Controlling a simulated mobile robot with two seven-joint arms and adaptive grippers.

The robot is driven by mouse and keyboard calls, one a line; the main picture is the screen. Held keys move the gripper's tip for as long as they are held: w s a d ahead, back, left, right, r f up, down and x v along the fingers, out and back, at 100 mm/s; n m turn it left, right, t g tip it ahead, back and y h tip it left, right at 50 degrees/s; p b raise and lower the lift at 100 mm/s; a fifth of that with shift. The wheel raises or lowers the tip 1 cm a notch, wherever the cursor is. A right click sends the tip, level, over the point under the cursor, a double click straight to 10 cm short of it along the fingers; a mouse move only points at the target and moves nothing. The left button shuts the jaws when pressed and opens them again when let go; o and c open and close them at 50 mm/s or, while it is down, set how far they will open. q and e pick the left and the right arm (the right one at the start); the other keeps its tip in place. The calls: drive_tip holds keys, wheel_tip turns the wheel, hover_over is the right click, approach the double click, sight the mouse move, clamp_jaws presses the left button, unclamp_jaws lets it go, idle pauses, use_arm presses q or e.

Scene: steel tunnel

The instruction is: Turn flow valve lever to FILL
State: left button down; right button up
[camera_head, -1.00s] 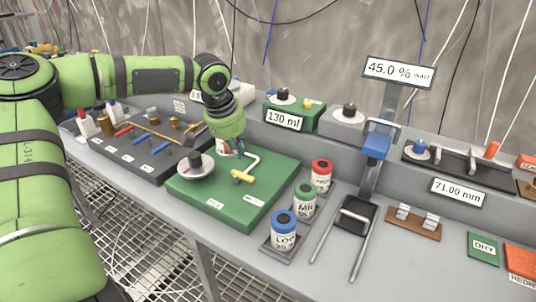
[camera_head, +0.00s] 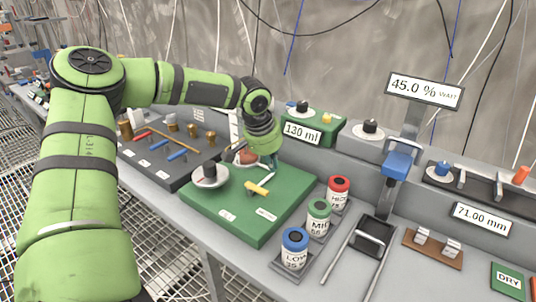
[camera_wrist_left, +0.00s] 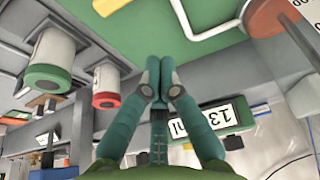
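The green valve board (camera_head: 240,225) lies on the bench, with a yellow lever (camera_head: 256,188) on its top and two small white labels that are too small to read. A round pale metal dial with a dark knob (camera_head: 209,175) sits at the board's left. A bent white pipe is partly hidden behind my arm, and also shows in the left wrist view (camera_wrist_left: 185,22). My left gripper (camera_head: 268,160) is above the board's far side, behind the lever and apart from it. In the left wrist view its fingertips (camera_wrist_left: 159,72) meet with nothing between them. My right gripper is not in view.
Red, green and blue-capped canisters (camera_head: 338,192) stand just right of the board. A dark panel with several levers (camera_head: 165,150) is left of it. A 130 ml display box (camera_head: 303,133) is behind. A stand with a 45.0 % sign (camera_head: 425,92) rises at the right.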

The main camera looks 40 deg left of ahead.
use_arm(q)
drive_tip(key=x, duration=0.4)
drive_tip(key=s, duration=0.1)
drive_tip(key=s+p, duration=0.1)
drive_tip(key=shift+s+d+r, duration=0.15)
drive_tip(key=shift+s+r, duration=0.1)
drive_tip(key=shift+s, duration=0.1)
drive_tip(key=shift+s+d+f, duration=0.1)
drive_tip(key=shift+s+f, duration=0.05)
drive_tip(key=shift+s, duration=0.5)
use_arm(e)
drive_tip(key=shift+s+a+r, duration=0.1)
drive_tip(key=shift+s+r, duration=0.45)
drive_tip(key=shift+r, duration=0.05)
use_arm(q)
drive_tip(key=shift+p, duration=0.3)
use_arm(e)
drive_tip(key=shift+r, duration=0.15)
